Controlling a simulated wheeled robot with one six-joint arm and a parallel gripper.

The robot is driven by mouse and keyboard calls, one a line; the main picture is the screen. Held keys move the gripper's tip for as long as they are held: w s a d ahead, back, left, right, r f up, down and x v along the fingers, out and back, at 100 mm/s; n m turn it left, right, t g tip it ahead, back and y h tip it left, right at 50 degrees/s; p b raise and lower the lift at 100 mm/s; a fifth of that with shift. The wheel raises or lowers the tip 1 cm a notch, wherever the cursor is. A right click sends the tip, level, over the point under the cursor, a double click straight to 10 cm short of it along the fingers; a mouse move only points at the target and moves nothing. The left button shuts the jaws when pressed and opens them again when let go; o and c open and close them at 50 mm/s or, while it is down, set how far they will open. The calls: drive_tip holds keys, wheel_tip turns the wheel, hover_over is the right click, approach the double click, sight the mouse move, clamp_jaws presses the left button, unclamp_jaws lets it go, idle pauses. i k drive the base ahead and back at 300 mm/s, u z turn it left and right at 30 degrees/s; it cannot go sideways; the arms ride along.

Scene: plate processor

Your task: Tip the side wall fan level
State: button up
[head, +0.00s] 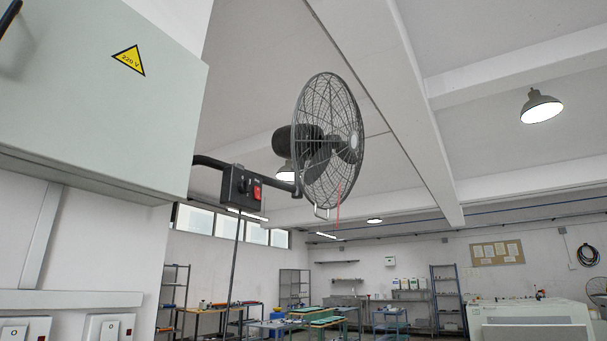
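The side wall fan (345,128) is in the upper middle of the head view. It has a round dark wire cage, seen at a slant, with a black motor (297,146) behind it on the left. A dark bracket arm (208,163) carries it out from the wall at left. A black control box (241,187) with a red switch (257,190) hangs on that arm. A small light-coloured loop handle (321,212) shows at the bottom of the cage, beside a thin red strip (338,208). The fan's exact tilt is hard to judge. My gripper is not in view.
A grey electrical cabinet (95,110) with a 220 V sign juts from the left wall. Wall switches (25,328) sit below it. Work tables (325,321), shelves (446,297) and a white machine (530,322) stand farther back. The air right of the fan looks clear.

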sight(301, 143)
drive_tip(key=u, duration=0.3)
drive_tip(key=i, duration=1.2)
drive_tip(key=z, duration=0.3)
